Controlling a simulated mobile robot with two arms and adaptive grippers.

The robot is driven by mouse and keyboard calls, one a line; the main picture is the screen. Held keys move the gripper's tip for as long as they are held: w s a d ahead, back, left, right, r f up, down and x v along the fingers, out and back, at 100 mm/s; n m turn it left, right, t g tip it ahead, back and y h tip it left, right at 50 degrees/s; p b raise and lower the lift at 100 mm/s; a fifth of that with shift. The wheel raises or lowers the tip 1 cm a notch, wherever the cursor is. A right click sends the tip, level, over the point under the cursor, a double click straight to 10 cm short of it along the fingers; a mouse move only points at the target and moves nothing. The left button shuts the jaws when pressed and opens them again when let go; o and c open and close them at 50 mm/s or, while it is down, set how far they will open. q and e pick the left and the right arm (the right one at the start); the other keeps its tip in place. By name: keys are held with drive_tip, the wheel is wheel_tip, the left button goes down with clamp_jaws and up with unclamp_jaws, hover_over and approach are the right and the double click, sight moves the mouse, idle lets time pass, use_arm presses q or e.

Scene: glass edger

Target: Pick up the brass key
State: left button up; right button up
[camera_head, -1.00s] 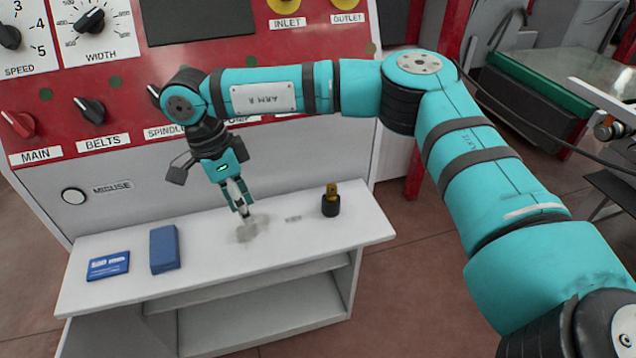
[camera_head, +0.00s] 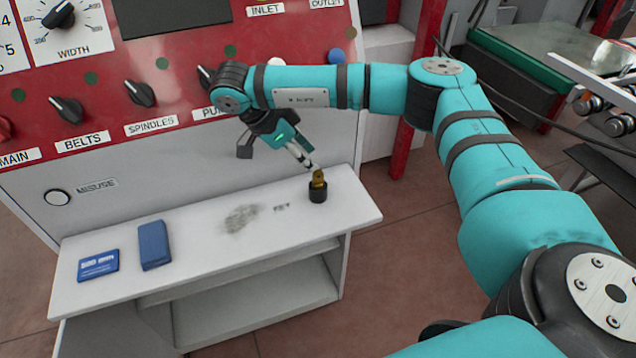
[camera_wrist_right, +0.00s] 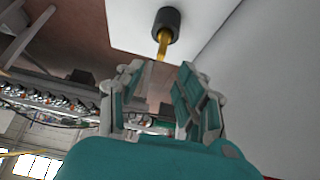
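The brass key (camera_head: 319,178) stands upright in a small black round holder (camera_head: 317,194) near the right end of the white shelf. My right gripper (camera_head: 309,164) is tilted down to the right, with its fingertips right beside the key's upper part. In the right wrist view, the key (camera_wrist_right: 162,44) points out of the black holder (camera_wrist_right: 168,20) toward the gap between the fingers. There my right gripper (camera_wrist_right: 160,72) is open, with nothing clamped between its fingers. Whether a finger touches the key cannot be told. My left gripper is not in view.
The white shelf (camera_head: 215,265) also bears a blue block (camera_head: 153,245) and a blue card (camera_head: 98,265) at its left, and a grey smudge (camera_head: 241,218) mid-shelf. The red control panel (camera_head: 180,95) with knobs rises behind. The shelf is clear around the holder.

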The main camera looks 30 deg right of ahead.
sight(317, 171)
drive_tip(key=shift+s+d+f+p, duration=0.1)
drive_tip(key=shift+d+f+p, duration=0.15)
drive_tip(key=shift+f+p, duration=0.25)
drive_tip(key=p+x, duration=0.2)
drive_tip(key=x, duration=0.1)
drive_tip(key=shift+f, duration=0.35)
drive_tip(key=shift+d+f, duration=0.15)
drive_tip(key=shift+f, duration=0.25)
drive_tip(key=shift+c, duration=0.4)
clamp_jaws()
